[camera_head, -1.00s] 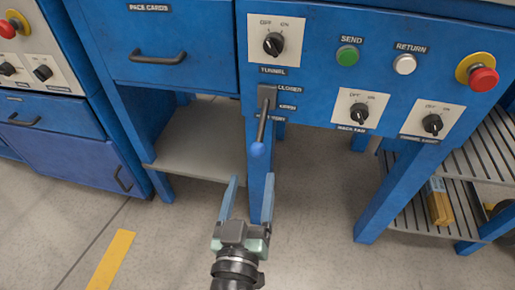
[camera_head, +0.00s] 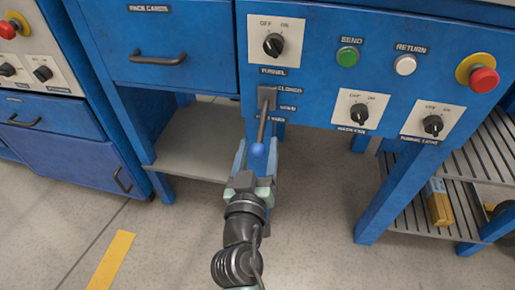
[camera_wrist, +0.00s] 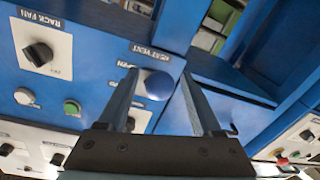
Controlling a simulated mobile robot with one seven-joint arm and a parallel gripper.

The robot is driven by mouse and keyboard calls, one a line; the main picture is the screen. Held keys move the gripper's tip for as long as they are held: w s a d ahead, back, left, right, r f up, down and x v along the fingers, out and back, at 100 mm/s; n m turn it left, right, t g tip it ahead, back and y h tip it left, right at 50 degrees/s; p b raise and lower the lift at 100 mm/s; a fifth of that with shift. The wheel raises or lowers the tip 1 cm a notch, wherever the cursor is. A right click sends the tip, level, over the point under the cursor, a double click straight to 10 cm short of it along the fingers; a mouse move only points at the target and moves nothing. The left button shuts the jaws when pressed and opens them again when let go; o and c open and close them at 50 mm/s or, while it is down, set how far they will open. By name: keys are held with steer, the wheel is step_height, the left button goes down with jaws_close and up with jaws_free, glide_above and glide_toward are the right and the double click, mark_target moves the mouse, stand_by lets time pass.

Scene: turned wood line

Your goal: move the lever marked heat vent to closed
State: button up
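The heat vent lever (camera_head: 262,128) hangs from a grey mount (camera_head: 267,95) on the blue panel, its rod pointing down and outward to a blue ball knob (camera_head: 257,149). A small label reading closed (camera_head: 289,90) is beside the top of the mount; labels lower down are partly hidden or blurred. My gripper (camera_head: 256,152) is open, its two fingers on either side of the knob. In the wrist view, the knob (camera_wrist: 159,85) shows between the fingers (camera_wrist: 158,92), with a gap on each side, below the heat vent label (camera_wrist: 152,52).
A tunnel dial (camera_head: 274,45) is above the lever. A green send button (camera_head: 347,56), white return button (camera_head: 405,64), more dials and a red emergency button (camera_head: 482,79) are to the right. A drawer handle (camera_head: 157,58) and low shelf (camera_head: 195,145) are left.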

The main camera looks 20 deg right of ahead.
jaws_close()
stand_by(1.2)
